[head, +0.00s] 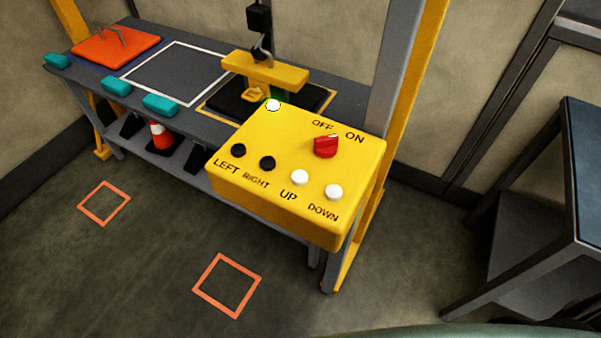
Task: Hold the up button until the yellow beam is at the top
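The yellow control box (280,150) stands in the middle of the head view, in front of the bench. Its white up button (299,177) sits above the label UP, left of the white down button (333,191). Two black buttons, left (238,150) and right (267,163), are on the same face. The red knob (325,146) sits below the words OFF and ON. The yellow beam (265,70) hangs from a dark hook, low over the dark pad on the bench. Neither of my grippers shows, and nothing touches the up button.
The grey bench (350,98) carries an orange plate (115,44) and several teal blocks (160,105). An orange cone (161,135) stands on its lower shelf. Orange squares (227,286) mark open floor in front. A dark table (585,150) stands at the right.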

